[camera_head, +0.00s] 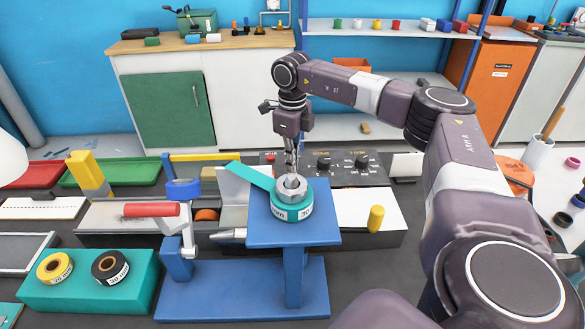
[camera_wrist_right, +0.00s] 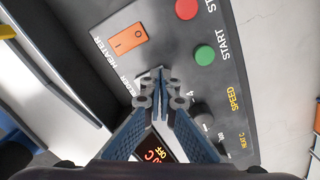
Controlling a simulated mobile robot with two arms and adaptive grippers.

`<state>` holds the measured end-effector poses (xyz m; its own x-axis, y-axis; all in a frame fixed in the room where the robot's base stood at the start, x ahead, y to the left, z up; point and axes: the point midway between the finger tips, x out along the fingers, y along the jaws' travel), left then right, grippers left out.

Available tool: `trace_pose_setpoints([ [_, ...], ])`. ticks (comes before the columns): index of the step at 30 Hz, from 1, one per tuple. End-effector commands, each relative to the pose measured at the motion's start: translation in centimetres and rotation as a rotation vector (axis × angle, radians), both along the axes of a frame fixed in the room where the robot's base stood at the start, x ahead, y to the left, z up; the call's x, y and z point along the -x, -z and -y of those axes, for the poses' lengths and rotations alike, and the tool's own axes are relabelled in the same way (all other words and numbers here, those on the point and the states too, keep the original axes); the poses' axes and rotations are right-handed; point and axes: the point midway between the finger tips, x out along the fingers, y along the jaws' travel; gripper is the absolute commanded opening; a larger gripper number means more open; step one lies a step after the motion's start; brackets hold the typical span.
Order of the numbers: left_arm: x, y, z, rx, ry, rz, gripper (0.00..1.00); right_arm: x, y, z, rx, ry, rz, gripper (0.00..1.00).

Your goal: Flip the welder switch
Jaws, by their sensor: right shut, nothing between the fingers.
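The dark control panel (camera_head: 345,176) stands behind the blue stand in the head view. In the right wrist view the panel (camera_wrist_right: 232,122) carries an orange rocker switch (camera_wrist_right: 127,40), with the label HEATER beside it. Another label nearby is partly hidden by my fingers and ends in what looks like "DER". My right gripper (camera_head: 291,168) points down at the panel's left part in the head view. In the right wrist view its fingertips (camera_wrist_right: 158,72) are together and empty, below the orange switch. Whether they touch the panel cannot be told. My left gripper is out of view.
On the panel are a red button (camera_wrist_right: 186,8), a green button (camera_wrist_right: 204,55), knobs and a lit display (camera_wrist_right: 153,146) reading OFF. A blue stand (camera_head: 300,231) with a teal roll (camera_head: 292,211) stands in front. A yellow post (camera_head: 376,218) is to its right.

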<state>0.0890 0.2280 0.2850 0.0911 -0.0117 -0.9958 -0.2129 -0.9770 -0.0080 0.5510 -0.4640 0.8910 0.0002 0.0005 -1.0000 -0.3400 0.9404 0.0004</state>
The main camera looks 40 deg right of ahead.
Motion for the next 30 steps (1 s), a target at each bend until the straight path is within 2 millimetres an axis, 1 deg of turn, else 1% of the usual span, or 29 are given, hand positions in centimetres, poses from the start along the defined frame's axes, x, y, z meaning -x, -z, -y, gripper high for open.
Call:
trace_pose_setpoints([
  [1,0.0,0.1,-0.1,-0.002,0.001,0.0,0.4,0.0,0.2,0.0,0.0,0.0,-0.001,0.0],
  [4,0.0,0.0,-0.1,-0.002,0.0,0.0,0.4,0.0,0.0,0.0,0.0,0.0,-0.001,0.0],
  [8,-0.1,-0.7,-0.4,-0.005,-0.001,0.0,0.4,0.0,-0.7,0.0,0.0,0.0,-0.001,0.0],
  [12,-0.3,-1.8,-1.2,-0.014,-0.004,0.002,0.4,0.0,-1.9,0.0,0.0,0.0,0.0,0.0],
  [15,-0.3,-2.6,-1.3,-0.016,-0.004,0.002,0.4,0.0,-2.7,0.0,0.0,0.0,0.001,0.0],
  [30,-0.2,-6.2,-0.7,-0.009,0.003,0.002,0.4,0.0,-6.7,0.0,-0.001,0.0,-0.001,0.0],
])
